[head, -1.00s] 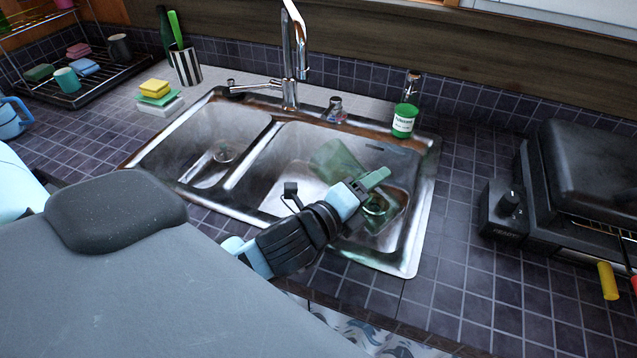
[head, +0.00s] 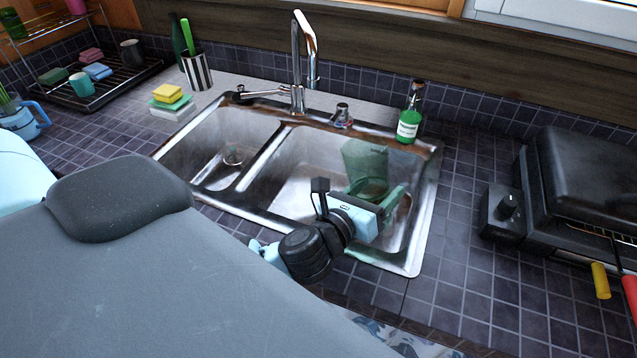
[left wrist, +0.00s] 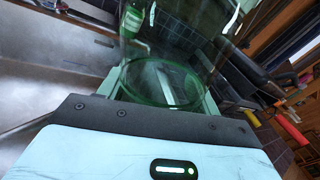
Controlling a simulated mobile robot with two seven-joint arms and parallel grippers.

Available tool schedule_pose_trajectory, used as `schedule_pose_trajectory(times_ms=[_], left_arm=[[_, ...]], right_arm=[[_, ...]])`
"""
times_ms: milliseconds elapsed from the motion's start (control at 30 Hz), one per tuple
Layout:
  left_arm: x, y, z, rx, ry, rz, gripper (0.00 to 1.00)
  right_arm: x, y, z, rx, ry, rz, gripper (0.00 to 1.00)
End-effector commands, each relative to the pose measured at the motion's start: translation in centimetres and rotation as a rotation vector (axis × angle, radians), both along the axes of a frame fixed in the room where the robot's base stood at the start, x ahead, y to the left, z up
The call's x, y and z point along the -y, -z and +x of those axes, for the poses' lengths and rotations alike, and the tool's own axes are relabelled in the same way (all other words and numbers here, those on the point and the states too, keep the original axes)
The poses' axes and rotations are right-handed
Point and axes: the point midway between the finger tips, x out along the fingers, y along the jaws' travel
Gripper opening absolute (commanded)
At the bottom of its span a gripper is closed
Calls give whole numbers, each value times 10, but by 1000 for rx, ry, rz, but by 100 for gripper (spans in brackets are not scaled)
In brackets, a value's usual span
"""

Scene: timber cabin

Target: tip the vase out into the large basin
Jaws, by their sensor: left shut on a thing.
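The vase (head: 366,160) is see-through green glass. In the head view it stands close to upright over the right part of the large basin (head: 293,175), the right-hand bowl of the steel sink. My left gripper (head: 388,200) is shut on the vase near its lower end. In the left wrist view the vase (left wrist: 165,50) rises between the fingers, with a green ring at its base. I cannot make out anything inside it. My right gripper is not in view.
The smaller basin (head: 222,150) lies to the left. The faucet (head: 297,65) and a green soap bottle (head: 409,115) stand behind the sink. A black grill (head: 585,190) is at the right. Sponges (head: 170,98) and a striped cup (head: 197,71) are at the back left.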

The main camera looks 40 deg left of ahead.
Motion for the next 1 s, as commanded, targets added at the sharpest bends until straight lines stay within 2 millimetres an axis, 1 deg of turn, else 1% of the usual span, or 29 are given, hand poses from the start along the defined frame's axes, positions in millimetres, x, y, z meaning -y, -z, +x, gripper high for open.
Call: schedule_pose_trajectory(times_ms=[100,200,400,1000], left_arm=[[1,9,0,28,0,119,22],[1,14,0,47,0,201,22],[1,18,0,70,-1,303,22],[1,19,0,76,-1,323,22]], right_arm=[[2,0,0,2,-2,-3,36],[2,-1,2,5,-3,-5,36],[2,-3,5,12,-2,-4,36],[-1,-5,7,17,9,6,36]])
